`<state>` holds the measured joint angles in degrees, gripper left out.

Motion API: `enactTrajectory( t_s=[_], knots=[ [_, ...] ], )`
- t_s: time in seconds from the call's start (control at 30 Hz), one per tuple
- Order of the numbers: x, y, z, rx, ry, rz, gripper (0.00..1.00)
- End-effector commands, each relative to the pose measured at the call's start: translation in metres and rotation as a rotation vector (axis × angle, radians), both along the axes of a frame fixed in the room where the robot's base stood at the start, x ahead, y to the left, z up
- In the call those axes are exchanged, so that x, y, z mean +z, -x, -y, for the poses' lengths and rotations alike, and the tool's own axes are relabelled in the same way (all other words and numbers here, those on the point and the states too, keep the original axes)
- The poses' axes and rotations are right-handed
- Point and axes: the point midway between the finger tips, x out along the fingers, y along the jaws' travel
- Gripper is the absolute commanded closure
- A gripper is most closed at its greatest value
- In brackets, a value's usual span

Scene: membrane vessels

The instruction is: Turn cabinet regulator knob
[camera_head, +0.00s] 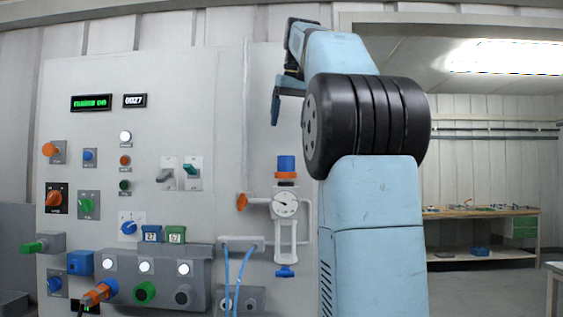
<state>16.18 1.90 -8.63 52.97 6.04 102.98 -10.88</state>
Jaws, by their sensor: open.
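A regulator assembly with a round white gauge (285,204) is mounted on the grey cabinet (220,110), left of my arm. A blue knob (286,163) with an orange collar tops it, and a smaller blue knob (285,272) sits at its bottom. An orange handle (242,202) sticks out at its left. I cannot tell for sure which part is the regulator knob; the top blue one looks likely. My gripper (276,100) is open, above the top blue knob and apart from it in the picture. One finger shows clearly; the rest is partly hidden by my arm.
The cabinet's left side carries switches and knobs, such as an orange rotary switch (57,198) and a grey button box (160,277). Blue cables (237,275) hang below the gauge's left. A wooden workbench (480,212) stands far behind at the right.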

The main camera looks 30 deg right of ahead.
Motion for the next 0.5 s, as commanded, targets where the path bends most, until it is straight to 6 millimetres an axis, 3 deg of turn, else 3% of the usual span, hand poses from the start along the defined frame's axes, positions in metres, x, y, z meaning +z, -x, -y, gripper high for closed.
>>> enactTrajectory(
  t_s=[0.23, 0.5],
  knots=[
    [0.010, -0.005, 0.009, -0.007, 0.007, -0.007, 0.20],
    [-0.016, -0.014, 0.011, -0.007, 0.006, -0.009, 0.20]
  ],
)
